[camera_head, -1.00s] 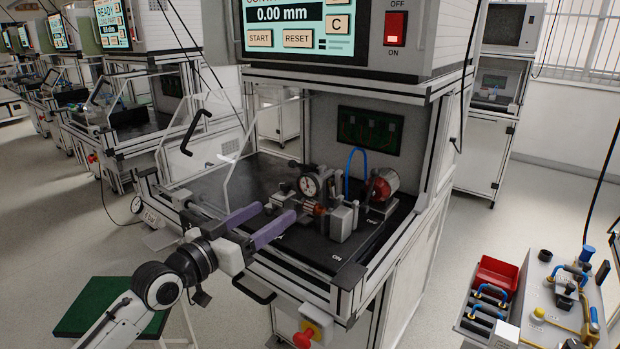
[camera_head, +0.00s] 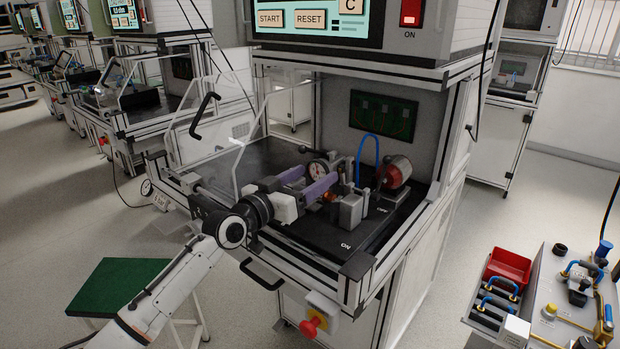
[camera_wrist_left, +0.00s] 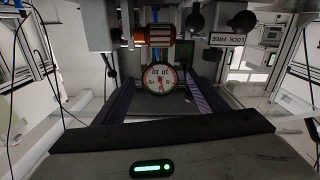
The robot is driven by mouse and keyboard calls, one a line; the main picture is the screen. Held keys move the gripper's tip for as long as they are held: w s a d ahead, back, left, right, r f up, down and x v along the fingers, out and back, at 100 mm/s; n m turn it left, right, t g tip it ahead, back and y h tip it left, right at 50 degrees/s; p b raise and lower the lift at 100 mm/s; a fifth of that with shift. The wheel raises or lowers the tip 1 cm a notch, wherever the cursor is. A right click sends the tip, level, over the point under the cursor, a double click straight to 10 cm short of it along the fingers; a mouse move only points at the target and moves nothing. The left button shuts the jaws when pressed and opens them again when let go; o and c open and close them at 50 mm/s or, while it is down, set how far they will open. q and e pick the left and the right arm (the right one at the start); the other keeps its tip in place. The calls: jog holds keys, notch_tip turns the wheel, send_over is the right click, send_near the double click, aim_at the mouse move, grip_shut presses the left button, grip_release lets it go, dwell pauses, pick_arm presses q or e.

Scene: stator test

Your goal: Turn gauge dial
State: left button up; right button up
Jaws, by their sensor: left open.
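The gauge dial (camera_head: 318,170) is a round white face with a dark rim, on the fixture inside the test bench. In the left wrist view the dial (camera_wrist_left: 160,79) appears upside down, between my two purple fingers and beyond the palm. My left gripper (camera_head: 308,182) is open, its fingers pointing at the gauge. In the head view the fingers partly cover the lower part of the dial. I cannot tell whether either finger touches it. My right gripper is not in view.
The fixture has a grey block (camera_head: 352,210), a blue hose (camera_head: 369,138) and a red-ended cylinder (camera_head: 397,172). A clear raised guard with a black handle (camera_head: 203,113) stands left. A red emergency button (camera_head: 312,326) is at the front. A red bin (camera_head: 509,266) is at the right.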

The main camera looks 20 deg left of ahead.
pick_arm(q)
jog(key=c, duration=1.1)
jog(key=shift+o, duration=0.2)
jog(key=n, duration=0.2)
jog(key=shift+n+p, duration=0.35)
jog(key=shift+n, duration=0.55)
jog(key=o, duration=1.1)
jog(key=shift+c, duration=0.2)
jog(key=shift+s, duration=0.1)
jog(key=v, duration=1)
jog(key=shift+s, duration=0.1)
